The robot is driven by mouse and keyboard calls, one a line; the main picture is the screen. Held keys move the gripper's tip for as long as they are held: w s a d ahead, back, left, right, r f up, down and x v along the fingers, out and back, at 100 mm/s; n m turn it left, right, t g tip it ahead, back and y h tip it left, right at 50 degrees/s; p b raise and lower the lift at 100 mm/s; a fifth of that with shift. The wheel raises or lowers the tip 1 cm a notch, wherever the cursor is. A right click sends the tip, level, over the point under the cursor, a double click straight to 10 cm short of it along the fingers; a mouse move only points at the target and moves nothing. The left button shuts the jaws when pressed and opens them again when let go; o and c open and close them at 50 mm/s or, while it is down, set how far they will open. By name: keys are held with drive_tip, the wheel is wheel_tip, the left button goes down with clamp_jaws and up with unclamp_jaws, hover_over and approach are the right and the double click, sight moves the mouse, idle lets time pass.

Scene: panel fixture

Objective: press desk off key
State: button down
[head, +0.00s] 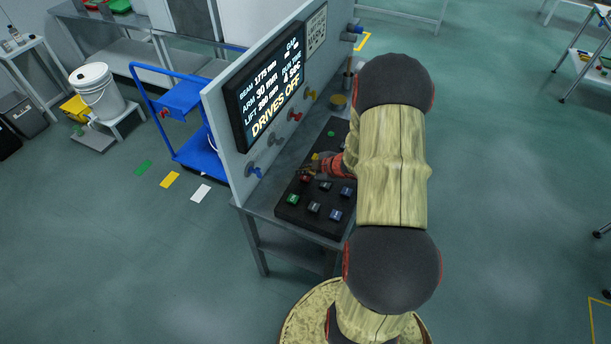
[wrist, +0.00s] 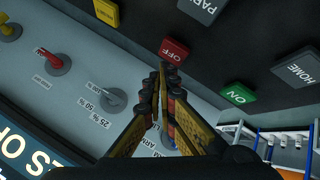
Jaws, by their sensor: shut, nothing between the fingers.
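The red OFF key (wrist: 173,50) sits on the black desk panel (head: 287,214). My gripper (wrist: 166,74) is shut and empty, with its fingertips at the near edge of the OFF key in the wrist view. I cannot tell whether they touch it or hover just above. In the head view my gripper (head: 308,174) is over the left part of the panel and largely covers the red key. The green ON key (wrist: 238,93) is beside the OFF key; it also shows in the head view (head: 292,199). The screen (head: 268,92) reads DRIVES OFF.
Behind the desk panel stands an upright board with several knobs, including a red one (wrist: 52,62). A blue cart (head: 190,120) stands behind the board.

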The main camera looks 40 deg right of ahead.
sight(305, 178)
wheel_tip(305, 178, up, 5)
drive_tip(key=p, duration=0.5)
drive_tip(key=shift+r, duration=0.1)
idle(0.8)
